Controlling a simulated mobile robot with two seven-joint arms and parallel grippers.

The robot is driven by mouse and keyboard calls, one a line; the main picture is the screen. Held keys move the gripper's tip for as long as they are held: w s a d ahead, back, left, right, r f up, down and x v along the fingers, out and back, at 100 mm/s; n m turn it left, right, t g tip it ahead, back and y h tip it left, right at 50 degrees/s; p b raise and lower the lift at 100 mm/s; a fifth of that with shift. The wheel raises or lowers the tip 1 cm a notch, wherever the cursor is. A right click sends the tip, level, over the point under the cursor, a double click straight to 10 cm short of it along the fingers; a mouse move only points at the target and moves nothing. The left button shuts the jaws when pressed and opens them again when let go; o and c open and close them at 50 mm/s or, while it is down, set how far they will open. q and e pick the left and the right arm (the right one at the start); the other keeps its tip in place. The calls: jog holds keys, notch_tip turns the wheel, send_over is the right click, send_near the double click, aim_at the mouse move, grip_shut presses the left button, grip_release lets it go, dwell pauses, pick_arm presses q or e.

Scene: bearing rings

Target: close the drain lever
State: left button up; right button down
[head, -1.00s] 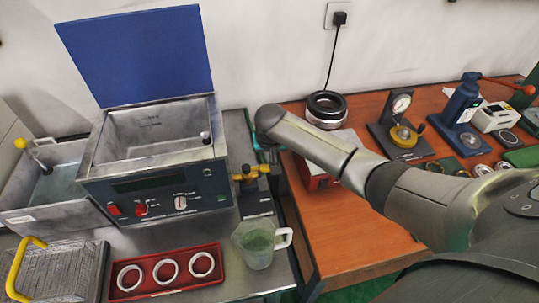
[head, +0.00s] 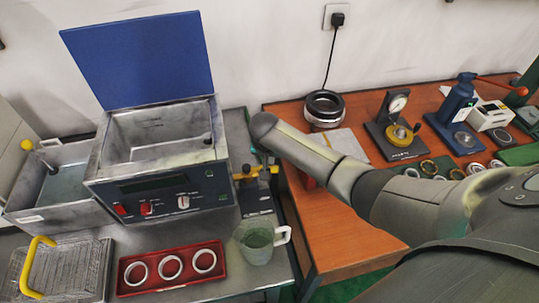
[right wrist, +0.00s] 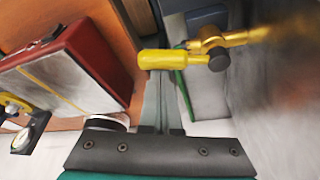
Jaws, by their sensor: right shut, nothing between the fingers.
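The drain valve (head: 246,178) stands beside the right side of the ultrasonic bath (head: 160,165). In the right wrist view the brass valve body (right wrist: 215,42) shows with its yellow lever (right wrist: 163,59) stretching left from the pivot, roughly in line with the brass pipe. My right gripper (right wrist: 164,90) is shut and empty. Its fingertips are close to the lever's handle; I cannot tell whether they touch it. In the head view my right arm comes in from the right and its hand end is above the valve. My left gripper is not in view.
A glass jug (head: 258,242) stands just in front of the valve. A red tray (head: 172,268) with white rings and a wire basket (head: 65,268) are at the front left. A red box (right wrist: 85,65) lies near the gripper. The wooden table (head: 340,235) has free room in front.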

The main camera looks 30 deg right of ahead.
jog(key=m+p, duration=0.1)
jog(key=s+a+m+p, duration=0.1)
jog(key=shift+s+r+h+p, duration=0.15)
jog(key=shift+s+h+p, duration=0.1)
jog(key=shift+h+p, duration=0.05)
jog(key=s+a+m+p, duration=0.1)
jog(key=m, duration=0.1)
jog(key=a+m+g+p, duration=0.1)
jog(key=m, duration=0.1)
jog(key=s+a+m+g+h+p, duration=0.1)
jog(key=m, duration=0.1)
jog(key=shift+s, duration=0.3)
jog(key=shift+a+f, duration=0.1)
jog(key=shift+f, duration=0.1)
notch_tip(320, 180, up, 10)
jog(key=p, duration=0.4)
jog(key=shift+d, duration=0.25)
